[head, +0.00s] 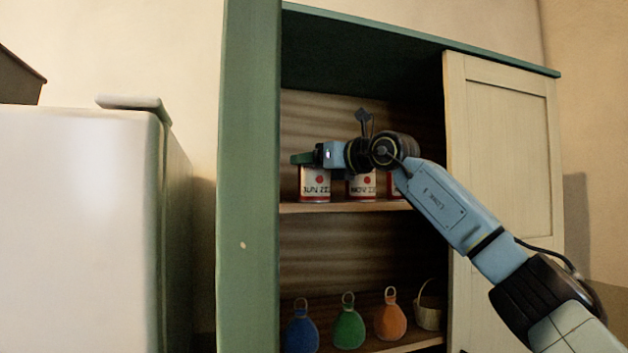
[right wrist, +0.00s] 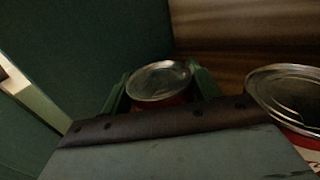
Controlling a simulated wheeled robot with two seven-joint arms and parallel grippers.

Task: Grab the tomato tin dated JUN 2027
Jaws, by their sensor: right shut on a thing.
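Three red-and-white tins stand in a row on the upper shelf in the head view. The left tin (head: 315,187) reads JUN; its year digits are hard to make out. The middle tin (head: 361,188) reads NOV. The right tin (head: 396,188) is mostly hidden by my right arm. My right gripper (head: 302,158) reaches in from the right and is shut on the left tin near its top. In the right wrist view its green fingers lie on either side of that tin's metal lid (right wrist: 160,81). My left gripper is out of view.
The green cabinet side (head: 248,200) stands close left of the held tin. A neighbouring tin (right wrist: 288,95) is close on the right in the wrist view. Blue, green and orange ringed objects (head: 348,326) and a basket (head: 429,308) stand below. A cream door (head: 505,150) covers the right side.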

